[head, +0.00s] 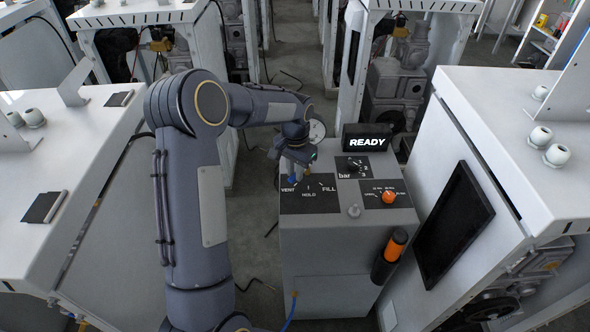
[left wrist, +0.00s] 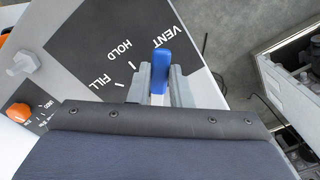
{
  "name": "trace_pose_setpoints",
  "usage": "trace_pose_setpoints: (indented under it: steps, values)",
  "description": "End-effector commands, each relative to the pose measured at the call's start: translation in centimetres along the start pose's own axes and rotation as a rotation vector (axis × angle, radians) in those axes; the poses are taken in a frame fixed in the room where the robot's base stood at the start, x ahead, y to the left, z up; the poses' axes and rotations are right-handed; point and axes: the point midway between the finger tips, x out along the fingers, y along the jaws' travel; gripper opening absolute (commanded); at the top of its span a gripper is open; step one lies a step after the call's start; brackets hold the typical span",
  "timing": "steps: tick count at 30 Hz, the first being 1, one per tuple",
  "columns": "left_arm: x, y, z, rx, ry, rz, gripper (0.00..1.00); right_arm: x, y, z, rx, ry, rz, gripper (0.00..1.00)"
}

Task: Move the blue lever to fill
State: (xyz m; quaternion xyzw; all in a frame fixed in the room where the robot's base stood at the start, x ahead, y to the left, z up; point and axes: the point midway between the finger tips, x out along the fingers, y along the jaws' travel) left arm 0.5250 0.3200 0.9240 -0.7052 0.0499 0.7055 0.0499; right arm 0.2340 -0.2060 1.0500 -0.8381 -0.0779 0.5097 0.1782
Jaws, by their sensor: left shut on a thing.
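The blue lever (left wrist: 161,62) stands up from a black label plate (head: 309,205) marked VENT, HOLD and FILL on the grey dispenser box (head: 325,262). My left gripper (left wrist: 160,78) is shut on it, with one grey finger on each side. In the left wrist view the lever's top shows nearest the VENT word, apart from FILL. Its base is hidden by my gripper. In the head view my left gripper (head: 297,162) is over the back of the plate and covers most of the lever. My right gripper is not in view.
A READY display (head: 367,142) stands at the back of the box. White cabinets stand on both sides.

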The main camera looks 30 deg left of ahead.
Motion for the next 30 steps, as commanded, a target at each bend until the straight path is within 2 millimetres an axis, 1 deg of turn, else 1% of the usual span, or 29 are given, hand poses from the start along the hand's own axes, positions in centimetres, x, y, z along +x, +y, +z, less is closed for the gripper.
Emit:
trace_pose_setpoints:
  steps: [5,11,19,30]
  values:
    - [0.0,0.3,0.0,-0.048,0.002,0.0,0.0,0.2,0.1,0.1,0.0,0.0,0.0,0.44]
    - [0.0,1.1,-0.2,-0.168,0.003,-0.001,0.0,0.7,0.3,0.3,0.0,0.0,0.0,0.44]
    - [0.0,2.5,-0.6,-0.413,0.004,-0.001,0.0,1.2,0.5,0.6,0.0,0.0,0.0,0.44]
    - [-0.1,4.2,-1.8,-0.766,0.004,0.0,0.0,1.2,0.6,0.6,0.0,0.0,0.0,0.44]
